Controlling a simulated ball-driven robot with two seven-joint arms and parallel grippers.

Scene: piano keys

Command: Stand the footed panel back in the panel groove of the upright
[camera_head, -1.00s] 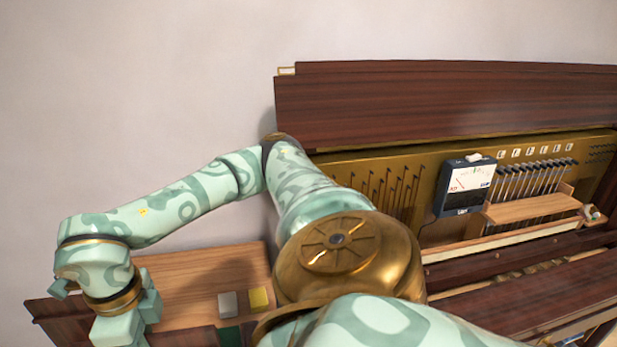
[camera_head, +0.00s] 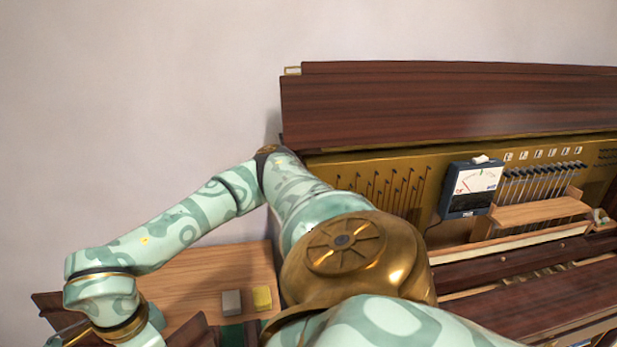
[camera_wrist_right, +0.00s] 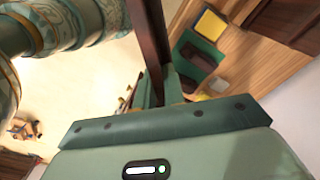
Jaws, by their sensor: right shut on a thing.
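The upright (camera_head: 450,100) fills the right of the head view, with its dark wood top panel and brass-coloured plate. My right arm crosses the middle and reaches down to the lower left. My right gripper (camera_wrist_right: 156,85) is shut on a dark brown wooden panel, taken as the footed panel (camera_wrist_right: 148,40), which shows edge-on in the right wrist view. Its feet cannot be made out. In the head view the gripper is mostly cut off at the bottom edge. The panel groove cannot be picked out. My left gripper is not in view.
A light wooden bench top (camera_head: 215,275) at lower left carries a grey block (camera_head: 231,302) and a yellow block (camera_head: 262,298). A dark meter (camera_head: 472,188) and a wooden rail (camera_head: 535,209) sit at the upright's open front. Bare wall lies behind.

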